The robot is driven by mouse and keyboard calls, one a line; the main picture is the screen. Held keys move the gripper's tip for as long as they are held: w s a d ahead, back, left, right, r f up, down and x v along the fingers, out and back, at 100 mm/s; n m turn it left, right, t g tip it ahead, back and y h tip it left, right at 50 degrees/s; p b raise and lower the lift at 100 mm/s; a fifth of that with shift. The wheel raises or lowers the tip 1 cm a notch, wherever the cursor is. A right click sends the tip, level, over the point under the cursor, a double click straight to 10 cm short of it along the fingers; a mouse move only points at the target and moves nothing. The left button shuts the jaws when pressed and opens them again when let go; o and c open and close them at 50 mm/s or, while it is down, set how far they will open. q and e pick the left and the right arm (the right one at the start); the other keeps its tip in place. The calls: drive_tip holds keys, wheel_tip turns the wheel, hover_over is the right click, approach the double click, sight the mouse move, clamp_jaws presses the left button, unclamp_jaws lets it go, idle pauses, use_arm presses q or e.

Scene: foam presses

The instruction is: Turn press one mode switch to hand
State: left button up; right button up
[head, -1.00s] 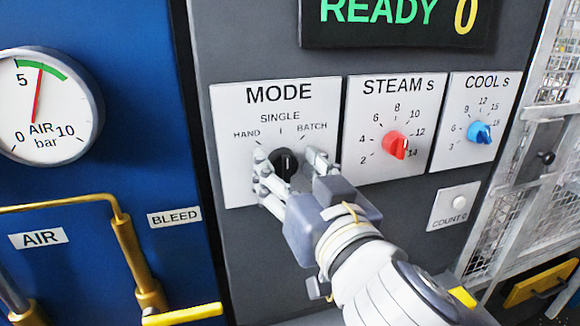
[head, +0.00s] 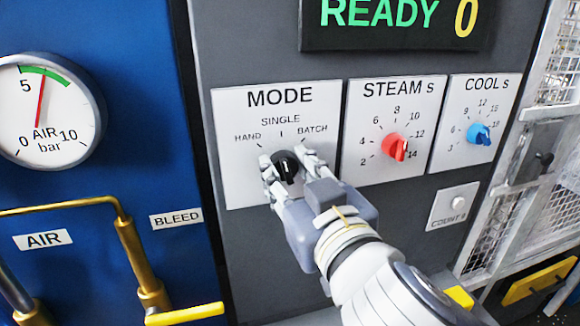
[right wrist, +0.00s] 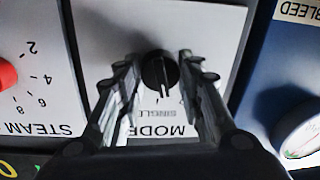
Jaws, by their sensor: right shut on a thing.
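The mode switch (head: 287,167) is a round black knob on the white MODE plate (head: 235,185), with HAND marked at left, SINGLE at top and BATCH at right. Its pale pointer line appears to point up at SINGLE. My right gripper (head: 288,163) is shut on the switch, one finger on each side. In the right wrist view the plate is upside down, and the knob (right wrist: 158,70) sits between the fingers with its line towards SINGLE. My left gripper is not in view.
The red STEAM knob (head: 395,147) and blue COOL knob (head: 479,134) are to the right, with a COUNT button (head: 459,203) below. A display (head: 395,22) reads READY 0. At left are an air gauge (head: 45,110) and brass pipe (head: 128,240) with a yellow handle.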

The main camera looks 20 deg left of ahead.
sight(279, 96)
drive_tip(key=n+p, duration=0.1)
drive_tip(key=n, duration=0.2)
drive_tip(key=shift+r, duration=0.15)
drive_tip(key=shift+n+h+p, duration=0.3)
drive_tip(key=shift+n+p, duration=0.4)
drive_tip(key=shift+n, duration=0.8)
drive_tip(key=o, duration=1.1)
drive_tip(key=shift+c, duration=0.2)
wheel_tip(279, 96, up, 10)
drive_tip(key=shift+d+f, duration=0.1)
drive_tip(key=shift+f, duration=0.05)
drive_tip(key=shift+a, duration=0.2)
